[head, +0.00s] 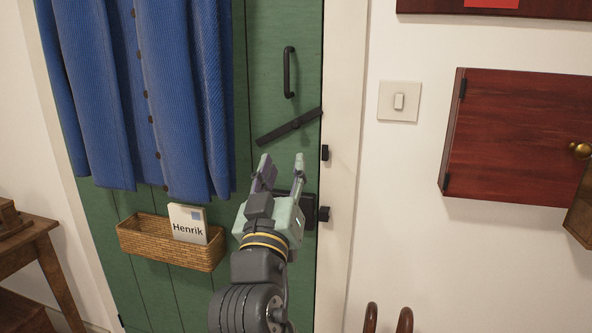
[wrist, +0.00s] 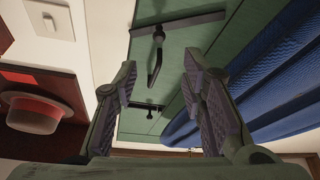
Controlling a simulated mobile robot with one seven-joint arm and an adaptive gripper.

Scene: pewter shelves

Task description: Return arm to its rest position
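My gripper (head: 282,165) is raised in front of the green door (head: 262,95), below the tilted black latch bar (head: 289,127) in the head view. Its two fingers stand apart with nothing between them. In the wrist view the open fingers (wrist: 160,80) frame part of the green door and black metal fittings. My arm reaches up from the bottom of the head view. The gripper partly hides a dark plate on the door behind it. I cannot tell the exact gap between the fingers and the door.
A black pull handle (head: 289,72) is on the door. A blue coat (head: 190,90) hangs at its left, above a wicker basket (head: 150,236) holding a "Henrik" card (head: 188,224). A wooden table (head: 38,238) stands left. A light switch (head: 399,101) and red cabinet (head: 515,140) are right.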

